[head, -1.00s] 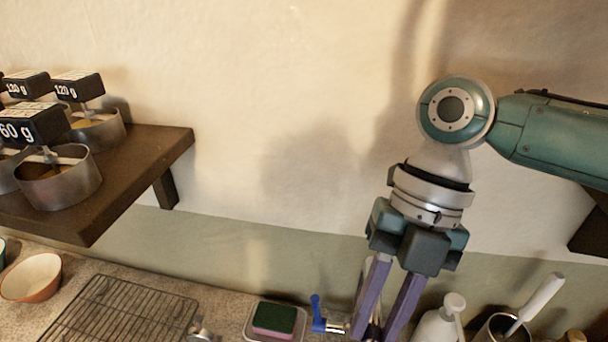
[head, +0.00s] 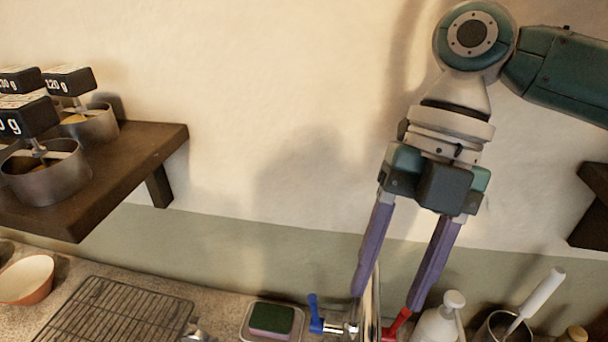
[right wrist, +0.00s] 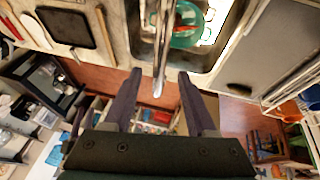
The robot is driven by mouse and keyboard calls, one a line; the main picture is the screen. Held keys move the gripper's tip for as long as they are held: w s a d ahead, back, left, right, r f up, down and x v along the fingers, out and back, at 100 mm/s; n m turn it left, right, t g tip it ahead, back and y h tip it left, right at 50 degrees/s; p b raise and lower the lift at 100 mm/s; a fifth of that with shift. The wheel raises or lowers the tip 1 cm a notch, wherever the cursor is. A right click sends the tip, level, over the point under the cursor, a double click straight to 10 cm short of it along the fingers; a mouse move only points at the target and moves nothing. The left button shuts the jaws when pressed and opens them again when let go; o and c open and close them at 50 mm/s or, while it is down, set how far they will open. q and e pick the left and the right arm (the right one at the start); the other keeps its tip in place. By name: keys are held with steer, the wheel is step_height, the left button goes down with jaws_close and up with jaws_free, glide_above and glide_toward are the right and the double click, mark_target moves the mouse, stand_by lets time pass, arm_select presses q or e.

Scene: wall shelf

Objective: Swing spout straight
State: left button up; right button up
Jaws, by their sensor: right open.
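My left gripper is not in view.
A sink holding a teal bowl (right wrist: 186,28) is under the spout. A sponge (head: 272,319) in a dish, a wire rack (head: 115,315) and an orange bowl (head: 27,280) are to the left. A white pump bottle (head: 437,325) and a brush pot stand close on the right. A wooden shelf (head: 150,150) juts out left.

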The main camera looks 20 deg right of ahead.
steer(key=b+v, duration=0.1)
steer(key=v, duration=0.4)
steer(key=shift+d+r, duration=0.1)
steer(key=shift+r, duration=0.1)
